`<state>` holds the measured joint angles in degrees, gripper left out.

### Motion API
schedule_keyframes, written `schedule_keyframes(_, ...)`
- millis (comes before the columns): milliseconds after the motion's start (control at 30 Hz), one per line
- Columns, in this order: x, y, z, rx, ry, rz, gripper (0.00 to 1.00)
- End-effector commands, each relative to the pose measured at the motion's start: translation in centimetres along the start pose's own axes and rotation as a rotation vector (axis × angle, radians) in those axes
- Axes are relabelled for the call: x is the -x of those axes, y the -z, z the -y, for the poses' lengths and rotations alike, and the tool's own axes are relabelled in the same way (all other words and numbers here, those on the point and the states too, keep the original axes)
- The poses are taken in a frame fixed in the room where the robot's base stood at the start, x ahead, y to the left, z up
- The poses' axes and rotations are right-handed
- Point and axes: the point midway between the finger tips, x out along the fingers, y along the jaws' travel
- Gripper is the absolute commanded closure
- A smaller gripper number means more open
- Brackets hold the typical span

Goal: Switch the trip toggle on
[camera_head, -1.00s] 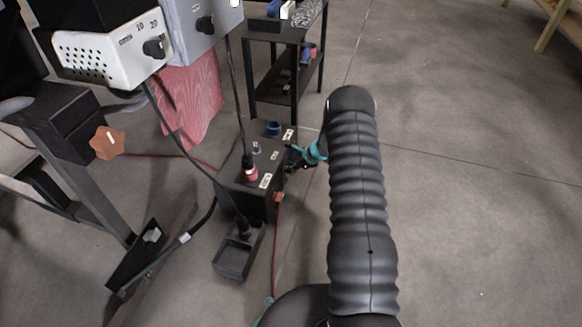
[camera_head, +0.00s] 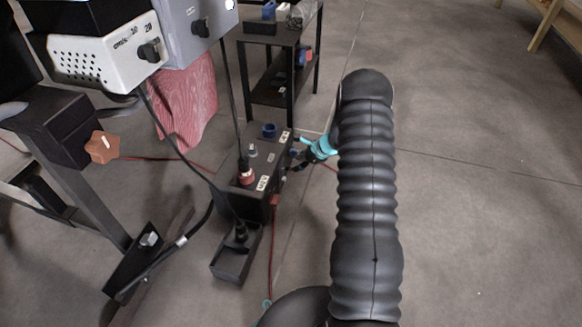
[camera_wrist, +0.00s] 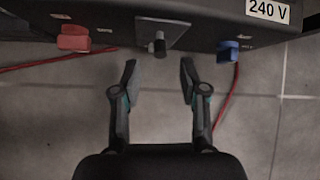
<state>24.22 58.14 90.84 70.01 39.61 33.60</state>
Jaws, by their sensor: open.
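The trip toggle (camera_wrist: 159,46) is a small dark lever on a grey metal plate (camera_wrist: 178,36), on the side of a black box (camera_wrist: 208,13) in the wrist view. My gripper (camera_wrist: 159,72) is open and empty. Its two fingertips lie just below the toggle in the picture, one to each side of it; I cannot tell whether either touches it. In the head view the black box (camera_head: 233,194) stands on the floor, with my gripper (camera_head: 295,160) at its right side. The toggle cannot be made out there.
On the box's side, a red part (camera_wrist: 73,38) sits left of the toggle and a blue part (camera_wrist: 229,51) right of it. Red cables run near the floor. A black shelf (camera_head: 268,95) stands behind. A small tray (camera_head: 232,268) lies in front. Open floor is at right.

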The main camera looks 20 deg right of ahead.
Motion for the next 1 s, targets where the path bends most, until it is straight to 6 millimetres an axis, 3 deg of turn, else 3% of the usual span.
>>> schedule_keyframes(100,2.1,0.0,0.0,-0.001,0.002,0.001,0.57)
schedule_keyframes(300,4.0,0.0,0.0,-0.001,0.0,0.0,0.57)
schedule_keyframes(1000,4.4,-0.1,-0.1,0.038,-0.004,0.003,0.57)
